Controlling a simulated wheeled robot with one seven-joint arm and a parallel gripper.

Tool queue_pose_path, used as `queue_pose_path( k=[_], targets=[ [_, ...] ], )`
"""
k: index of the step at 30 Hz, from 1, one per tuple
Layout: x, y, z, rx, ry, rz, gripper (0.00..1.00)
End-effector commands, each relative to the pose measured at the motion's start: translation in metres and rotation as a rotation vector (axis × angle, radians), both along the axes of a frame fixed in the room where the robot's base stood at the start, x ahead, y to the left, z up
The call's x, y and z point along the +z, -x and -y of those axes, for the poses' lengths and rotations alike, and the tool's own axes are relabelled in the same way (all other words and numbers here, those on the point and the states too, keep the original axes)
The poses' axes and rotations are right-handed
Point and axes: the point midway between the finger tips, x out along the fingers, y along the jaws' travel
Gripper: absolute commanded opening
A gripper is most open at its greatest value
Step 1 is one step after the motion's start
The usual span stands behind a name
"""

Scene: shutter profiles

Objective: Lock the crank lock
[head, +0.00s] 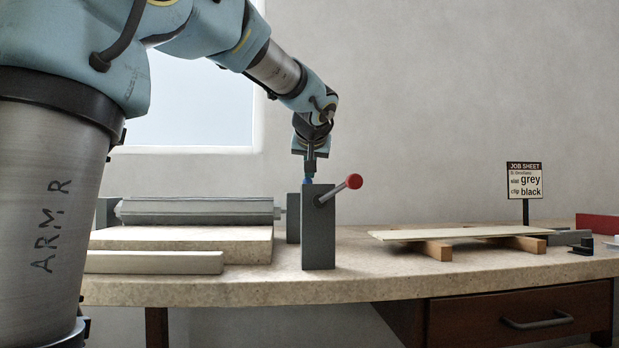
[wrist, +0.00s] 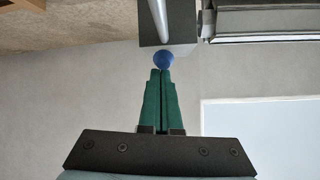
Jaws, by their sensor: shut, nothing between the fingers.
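The crank post is a grey upright block (head: 318,235) on the bench. Its metal crank arm (head: 333,191) slants up and to the right, ending in a red knob (head: 354,181). A small blue knob (head: 308,181) sits at the top of the block; it also shows in the wrist view (wrist: 163,59) beside the dark block (wrist: 172,28). My gripper (head: 308,173) is above the block with its green fingers (wrist: 161,75) shut and empty. The fingertips are right at the blue knob; I cannot tell whether they touch it. The red knob is outside the wrist view.
A grey roller (head: 195,211) lies left of the post, behind a stone-coloured slab (head: 180,245) and a pale bar (head: 154,262). At right, a pale slat (head: 460,233) rests on wooden blocks near a job sheet (head: 524,180). Bench (head: 350,272) is clear between post and slat.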

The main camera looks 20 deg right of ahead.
Motion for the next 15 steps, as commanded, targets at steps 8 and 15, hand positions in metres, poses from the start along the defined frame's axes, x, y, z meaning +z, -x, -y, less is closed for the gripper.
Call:
queue_pose_path(
  k=[8, 15],
  targets=[
    [-0.0097, 0.0035, -0.0008, 0.000, -0.001, 0.000, 0.00],
    [-0.0099, 0.0041, -0.0008, 0.000, -0.001, 0.000, 0.00]
  ],
)
